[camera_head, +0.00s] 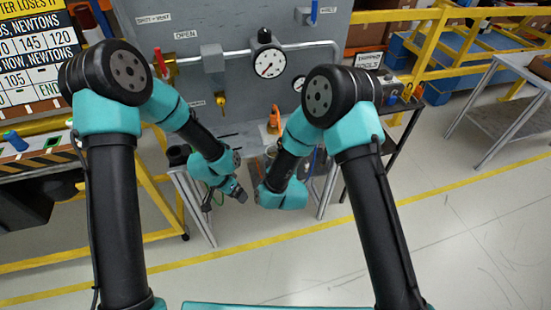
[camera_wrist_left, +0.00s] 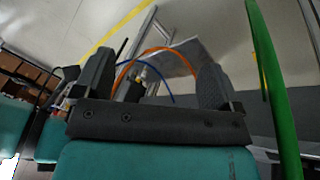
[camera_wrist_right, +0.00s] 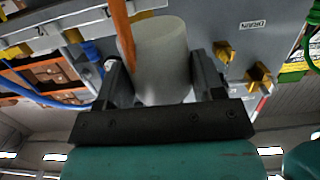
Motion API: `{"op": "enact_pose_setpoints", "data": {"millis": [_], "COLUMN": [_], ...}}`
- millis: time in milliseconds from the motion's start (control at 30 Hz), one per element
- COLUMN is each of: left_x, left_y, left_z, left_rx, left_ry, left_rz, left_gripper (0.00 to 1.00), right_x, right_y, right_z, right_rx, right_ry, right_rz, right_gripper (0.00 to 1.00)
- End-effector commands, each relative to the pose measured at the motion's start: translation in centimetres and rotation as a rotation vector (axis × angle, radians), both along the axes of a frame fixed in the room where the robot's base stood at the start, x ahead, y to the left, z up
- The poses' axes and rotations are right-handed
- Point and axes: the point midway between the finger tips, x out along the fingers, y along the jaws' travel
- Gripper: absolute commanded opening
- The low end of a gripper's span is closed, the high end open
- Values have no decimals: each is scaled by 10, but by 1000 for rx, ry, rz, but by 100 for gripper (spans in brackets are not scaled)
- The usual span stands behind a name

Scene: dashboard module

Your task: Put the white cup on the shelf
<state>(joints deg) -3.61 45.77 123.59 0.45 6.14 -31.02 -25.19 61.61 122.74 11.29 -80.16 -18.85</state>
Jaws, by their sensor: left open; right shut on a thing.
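The white cup (camera_wrist_right: 162,58) fills the space between the fingers of my right gripper (camera_wrist_right: 160,82) in the right wrist view. The fingers are shut on its sides. In the head view my right wrist (camera_head: 282,194) is low in front of the grey panel, and it mostly hides the gripper and cup. My left gripper (camera_wrist_left: 155,80) is open and empty in the left wrist view. In the head view it shows low at the centre (camera_head: 236,190), left of the right wrist and apart from it. Which surface is the shelf I cannot tell for sure.
The grey panel (camera_head: 225,30) carries a pipe, a gauge (camera_head: 268,62) and yellow valves (camera_head: 221,102). An orange hose (camera_wrist_right: 122,35) passes close in front of the cup. A narrow grey bench (camera_head: 235,130) stands below the panel. Yellow rails flank it; the floor in front is clear.

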Motion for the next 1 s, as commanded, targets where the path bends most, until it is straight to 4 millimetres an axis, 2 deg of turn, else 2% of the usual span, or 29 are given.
{"op": "enact_pose_setpoints", "data": {"millis": [33, 200, 400, 500, 633, 1000], "left_x": [-17, -74, -133, -149, -156, -155], "left_y": [9, 34, 52, 57, 59, 59], "left_z": [-14, -51, -74, -78, -80, -79], "left_rx": [-3, -17, -33, -39, -42, -41], "left_ry": [33, 130, 222, 245, 255, 254], "left_rz": [68, 328, 587, 661, 697, 696], "left_gripper": [90, 90, 90, 90, 90, 90], "right_x": [0, 0, 0, 0, 0, 1], "right_y": [0, 0, 0, 0, 0, -3], "right_z": [0, 0, 0, 0, 0, -4], "right_rx": [0, 0, 0, 0, 0, -1], "right_ry": [0, 0, 0, 0, 0, 1], "right_rz": [0, 0, 0, 0, 0, -3], "right_gripper": [35, 36, 36, 35, 35, 35]}}
